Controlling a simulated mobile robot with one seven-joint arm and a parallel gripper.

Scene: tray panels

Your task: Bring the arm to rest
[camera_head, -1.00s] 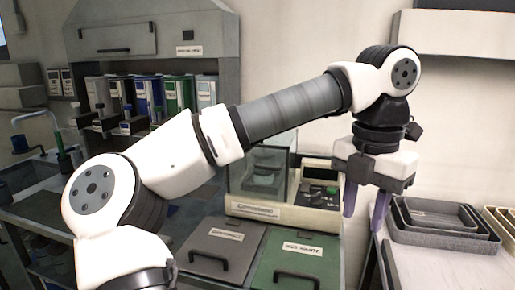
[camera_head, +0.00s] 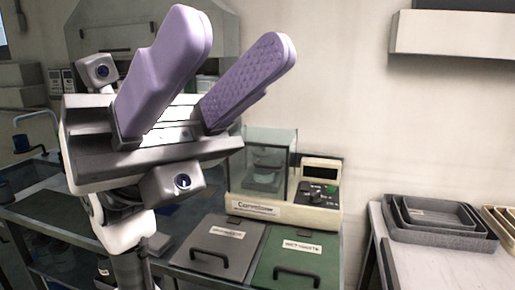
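My gripper (camera_head: 229,50) is close to the camera at the upper left of the head view. Its two purple fingers point up and to the right, with a clear gap between them. Nothing is held between the fingers. The textured inner pad of the right finger shows. My white arm is folded below and behind the gripper, and most of it is hidden by the gripper's body.
A balance with a glass case (camera_head: 270,165) stands at the centre back. In front are a grey lidded panel (camera_head: 205,243) and a green lidded panel (camera_head: 320,250). Nested grey trays (camera_head: 440,237) lie on the right table. A shelf (camera_head: 455,35) hangs at the upper right.

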